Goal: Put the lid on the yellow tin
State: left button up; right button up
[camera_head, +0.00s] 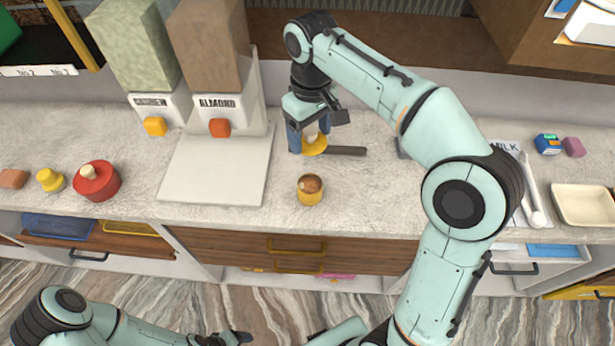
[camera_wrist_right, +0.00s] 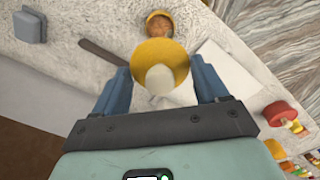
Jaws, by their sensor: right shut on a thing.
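The yellow tin (camera_head: 310,197) stands open on the counter, with brown contents showing at its top. It also shows at the top of the right wrist view (camera_wrist_right: 158,31). My right gripper (camera_head: 310,144) is shut on the yellow lid (camera_head: 317,149), behind the tin and apart from it. In the right wrist view the lid (camera_wrist_right: 150,52), with its pale knob, sits between the blue fingers. I cannot tell how high the lid is above the counter. My left gripper (camera_head: 225,338) is low at the bottom edge, away from the tin; its jaws are unclear.
A dark flat utensil (camera_head: 347,151) lies right of the lid. A pale board (camera_head: 215,180) lies to the left, before the ALMOND dispenser (camera_head: 222,105). A red tin (camera_head: 97,184) and a small yellow one (camera_head: 50,181) stand far left. The counter around the tin is clear.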

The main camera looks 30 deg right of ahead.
pick_arm(q)
jog(key=shift+s+f+b, duration=0.6)
jog(key=shift+s+f, duration=0.2)
jog(key=shift+f, duration=0.2)
jog(key=shift+s+f+b, duration=0.6)
jog(key=shift+s+f, duration=0.15)
jog(key=shift+f, duration=0.25)
pick_arm(e)
jog(key=shift+s+f, duration=0.15)
jog(key=shift+f, duration=7.3)
jog(key=shift+f, duration=0.45)
pick_arm(q)
jog(key=shift+s+f, duration=0.1)
jog(key=shift+f, duration=0.15)
pick_arm(e)
jog(key=o, duration=1)
jog(key=shift+o, duration=0.2)
notch_tip(320, 180, up, 13)
jog(key=shift+p, duration=1.15)
pick_arm(q)
jog(key=w+r, duration=0.2)
jog(key=r, duration=0.1)
jog(key=shift+w+r, duration=0.15)
jog(key=shift+r, duration=0.1)
